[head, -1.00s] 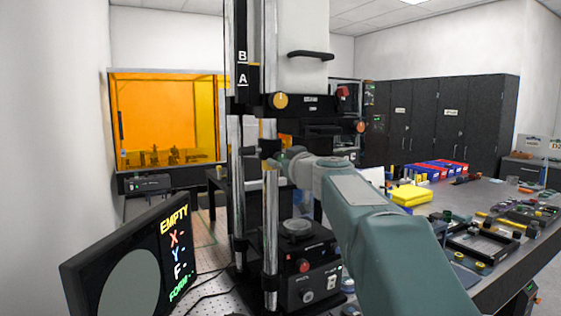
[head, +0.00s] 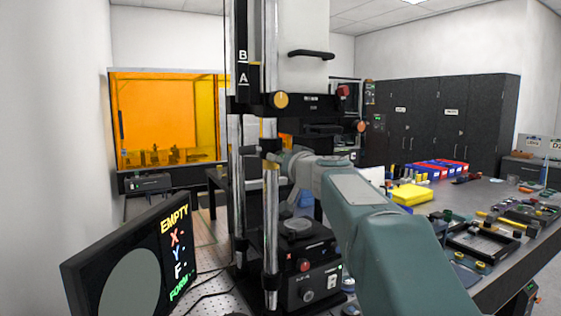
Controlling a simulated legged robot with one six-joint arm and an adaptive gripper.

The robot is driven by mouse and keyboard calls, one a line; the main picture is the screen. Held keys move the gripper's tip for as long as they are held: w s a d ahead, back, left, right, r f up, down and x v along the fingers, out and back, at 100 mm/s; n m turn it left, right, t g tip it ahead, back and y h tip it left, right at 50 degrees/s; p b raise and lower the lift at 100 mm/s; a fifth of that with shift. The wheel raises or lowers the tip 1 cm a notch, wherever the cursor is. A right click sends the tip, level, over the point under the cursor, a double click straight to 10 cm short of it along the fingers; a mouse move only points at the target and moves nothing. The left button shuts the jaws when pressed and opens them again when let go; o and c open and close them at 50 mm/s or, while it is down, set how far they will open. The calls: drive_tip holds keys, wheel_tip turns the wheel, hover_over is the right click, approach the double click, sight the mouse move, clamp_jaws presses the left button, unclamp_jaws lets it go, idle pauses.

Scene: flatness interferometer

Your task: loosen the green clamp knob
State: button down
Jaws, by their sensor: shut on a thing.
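The interferometer stands in the middle, with bright metal posts and a black carriage (head: 310,108) between them. A small black clamp (head: 269,147) sits on the front post (head: 271,215) at mid height. My gripper (head: 277,158) is at this clamp, at the end of my grey-green arm, which reaches in from the lower right. Its jaws are small in view and shut at the clamp. The green clamp knob cannot be made out; the gripper and wrist cover the place where it is held.
An orange knob (head: 281,100) and a black handle (head: 311,54) are above my wrist. A round stage (head: 297,226) stands below, behind the front post. A tilted monitor (head: 130,258) reading EMPTY is at left. The bench (head: 480,195) at right holds a yellow block (head: 411,193) and several parts.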

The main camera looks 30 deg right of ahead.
drive_tip(key=m, duration=0.5)
drive_tip(key=shift+a, duration=0.1)
drive_tip(key=m, duration=0.6)
idle(0.4)
drive_tip(key=shift+c, duration=1.5)
unclamp_jaws()
